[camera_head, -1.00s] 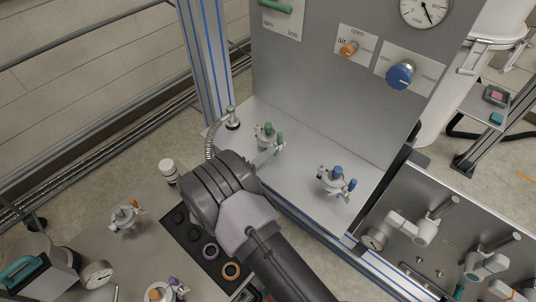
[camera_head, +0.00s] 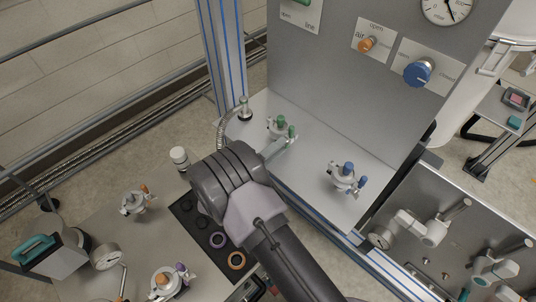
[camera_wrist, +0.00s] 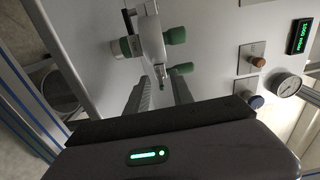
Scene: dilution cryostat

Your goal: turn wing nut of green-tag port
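The green-tag port (camera_head: 279,127) is a metal clamp fitting with green caps, standing on the steel ledge in the head view. It also shows in the wrist view (camera_wrist: 150,42), with green knobs to its left and right. Its wing nut side, with a small green-capped part (camera_wrist: 180,69), lies just ahead of my fingertips. My gripper (camera_wrist: 160,84) is open, with its two fingers apart and nothing clearly held between them. In the head view my gripper (camera_head: 273,149) is beside the port's near side; the exact contact is hidden.
A blue-tagged port (camera_head: 345,178) stands to the right on the same ledge. The upright panel behind carries an orange knob (camera_head: 367,44), a blue knob (camera_head: 417,73) and a gauge (camera_head: 446,8).

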